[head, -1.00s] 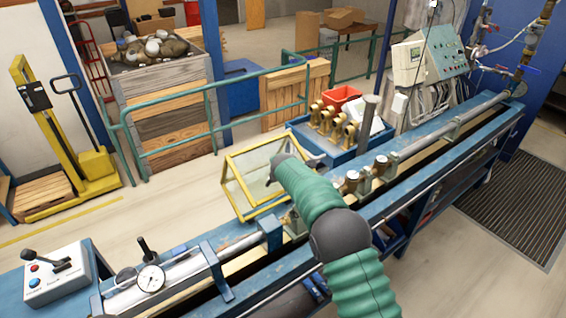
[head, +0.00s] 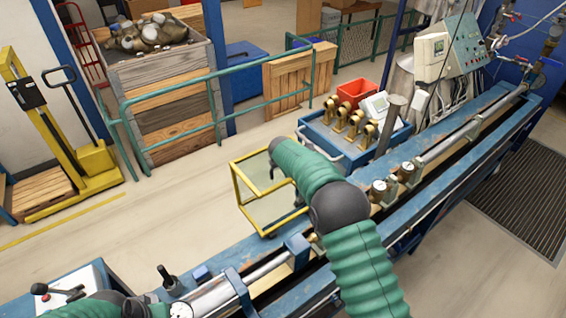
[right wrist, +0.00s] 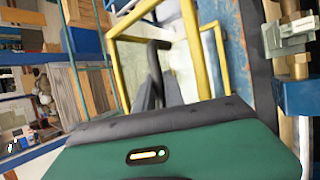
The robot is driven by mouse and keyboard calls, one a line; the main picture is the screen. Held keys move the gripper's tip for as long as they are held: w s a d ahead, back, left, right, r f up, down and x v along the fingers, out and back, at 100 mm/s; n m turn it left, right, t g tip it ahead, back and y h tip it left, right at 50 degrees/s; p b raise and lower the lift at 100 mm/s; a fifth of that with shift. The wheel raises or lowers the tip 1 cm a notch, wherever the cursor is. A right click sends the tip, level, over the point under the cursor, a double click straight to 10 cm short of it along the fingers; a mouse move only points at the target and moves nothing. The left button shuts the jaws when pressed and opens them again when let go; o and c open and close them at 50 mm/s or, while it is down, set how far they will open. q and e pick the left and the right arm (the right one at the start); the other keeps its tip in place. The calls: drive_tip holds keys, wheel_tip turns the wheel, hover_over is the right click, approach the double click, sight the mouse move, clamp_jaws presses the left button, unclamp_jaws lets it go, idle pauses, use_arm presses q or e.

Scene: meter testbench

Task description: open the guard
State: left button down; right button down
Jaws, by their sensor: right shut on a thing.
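The guard (head: 247,203) is a yellow frame with clear panels at the far edge of the blue bench, left of the brass meters in the head view. It stands tilted, and my right arm covers part of it. In the right wrist view the guard's yellow bars (right wrist: 195,45) rise around and beyond the fingers. My right gripper (right wrist: 157,88) is shut on the guard's dark handle (right wrist: 157,48); in the head view its tips (head: 271,174) are small and partly hidden. Part of my left arm shows at the bottom left, but its gripper is not visible.
A blue tray (head: 340,148) with several brass fittings sits right of the guard. Meters (head: 378,190) and a pipe run along the bench. A control box (head: 50,296) is at the lower left. Green railing (head: 165,95) stands behind, with clear floor between.

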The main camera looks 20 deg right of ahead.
drive_tip(key=shift+s+f, duration=0.15)
drive_tip(key=shift+f, duration=0.05)
drive_tip(key=c, duration=1.4)
unclamp_jaws()
drive_tip(key=shift+c, duration=0.2)
drive_tip(key=shift+s, duration=0.1)
drive_tip(key=shift+s+a+r, duration=0.1)
drive_tip(key=shift+r, duration=0.15)
drive_tip(key=b+v, duration=0.3)
drive_tip(key=v, duration=0.2)
drive_tip(key=shift+s+r, duration=0.1)
drive_tip(key=shift+r, duration=0.2)
drive_tip(key=b+v, duration=0.2)
drive_tip(key=v, duration=0.8)
drive_tip(key=shift+a+r+b, duration=0.2)
drive_tip(key=shift+r+b, duration=0.15)
